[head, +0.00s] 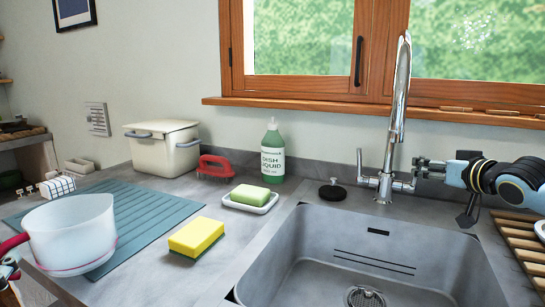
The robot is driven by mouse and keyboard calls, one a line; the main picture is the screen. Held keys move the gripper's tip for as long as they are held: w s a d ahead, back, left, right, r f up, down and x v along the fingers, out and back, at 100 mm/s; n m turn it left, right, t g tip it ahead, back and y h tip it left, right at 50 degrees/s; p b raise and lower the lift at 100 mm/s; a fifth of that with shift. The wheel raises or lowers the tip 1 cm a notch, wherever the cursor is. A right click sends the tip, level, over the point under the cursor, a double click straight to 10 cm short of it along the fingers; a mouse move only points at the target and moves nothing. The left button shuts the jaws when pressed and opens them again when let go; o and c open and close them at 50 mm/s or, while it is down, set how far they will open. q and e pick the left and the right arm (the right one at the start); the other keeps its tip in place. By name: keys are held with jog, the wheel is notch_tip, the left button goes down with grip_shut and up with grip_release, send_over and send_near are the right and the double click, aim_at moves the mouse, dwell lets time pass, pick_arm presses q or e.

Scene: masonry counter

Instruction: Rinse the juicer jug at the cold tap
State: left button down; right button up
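The juicer jug (72,236) is a whitish bowl-like vessel with a red handle, at the left of the head view. It is upright or nearly so, by the counter's front edge and overlapping the ribbed mat in the picture. My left gripper (9,265) is at its handle, mostly cut off by the frame edge, and appears shut on it. The chrome tap (398,110) stands behind the sink (300,255), with small side levers; no water shows from it. My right gripper (422,169) is beside the tap's right lever; whether its fingers are open or shut is unclear.
A blue ribbed mat (145,207) lies at left. A yellow sponge (196,237), a green soap on a dish (250,195), a dish liquid bottle (273,152), a red brush (215,167) and a cream bin (162,150) stand on the counter. A wooden rack (522,240) is at right.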

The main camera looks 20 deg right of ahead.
jog(key=shift+v, duration=2.15)
